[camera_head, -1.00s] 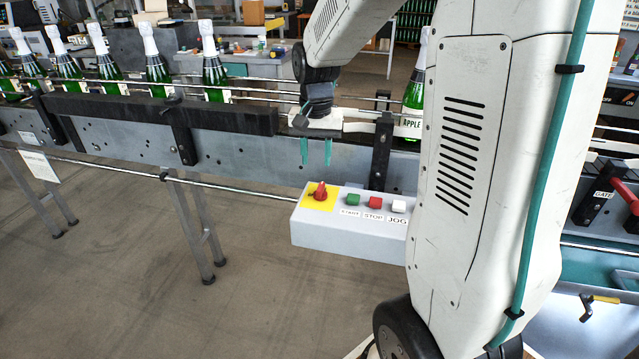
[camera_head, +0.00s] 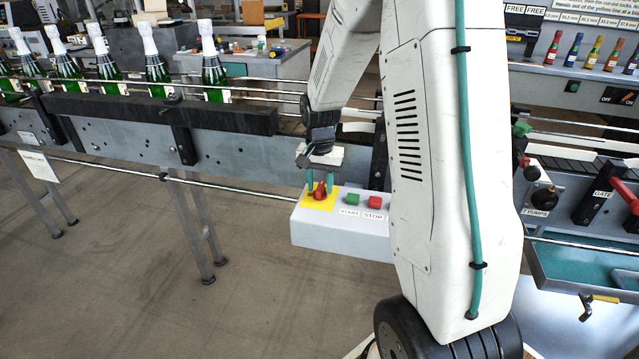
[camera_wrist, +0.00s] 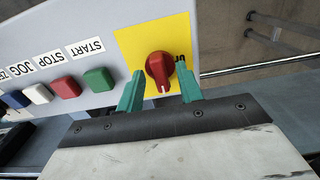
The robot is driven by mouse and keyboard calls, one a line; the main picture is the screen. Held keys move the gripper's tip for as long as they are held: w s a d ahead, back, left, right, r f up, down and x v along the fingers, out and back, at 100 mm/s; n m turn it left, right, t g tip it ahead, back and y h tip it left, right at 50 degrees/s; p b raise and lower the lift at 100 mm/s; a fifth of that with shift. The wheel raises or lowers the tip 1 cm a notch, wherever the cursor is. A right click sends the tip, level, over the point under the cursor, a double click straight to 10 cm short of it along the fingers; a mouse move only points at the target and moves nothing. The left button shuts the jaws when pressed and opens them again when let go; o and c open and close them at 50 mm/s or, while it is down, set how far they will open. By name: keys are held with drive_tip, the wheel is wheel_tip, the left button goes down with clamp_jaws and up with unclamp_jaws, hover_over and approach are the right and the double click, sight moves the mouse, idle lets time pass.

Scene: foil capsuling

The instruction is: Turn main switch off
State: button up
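The main switch is a red rotary knob (camera_head: 320,190) on a yellow plate (camera_head: 312,201) at the left end of a grey control box (camera_head: 340,240). It also shows in the wrist view as a red knob (camera_wrist: 160,68) with a white pointer mark, beside partly hidden lettering on the yellow plate (camera_wrist: 130,42). My gripper (camera_head: 320,184) is at the knob from above. In the wrist view its two green fingers (camera_wrist: 161,84) are apart, one on each side of the knob's near part. I cannot tell whether either finger touches it.
Green START (camera_head: 352,199) and red STOP (camera_head: 375,202) buttons sit right of the switch. White JOG (camera_wrist: 38,94) and blue (camera_wrist: 17,100) buttons follow. Behind is a conveyor (camera_head: 230,150) with several green bottles (camera_head: 213,75). The floor in front is clear.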

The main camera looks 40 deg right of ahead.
clamp_jaws()
drive_tip(key=shift+n, duration=0.4)
drive_tip(key=n, duration=0.3)
drive_tip(key=shift+s+n, duration=0.1)
drive_tip(key=shift+n, duration=0.2)
drive_tip(key=n, duration=0.4)
drive_tip(key=shift+n, duration=0.3)
drive_tip(key=n, duration=0.4)
drive_tip(key=shift+n, duration=0.3)
drive_tip(key=shift+s+f+n, duration=0.1)
drive_tip(key=shift+n, duration=2)
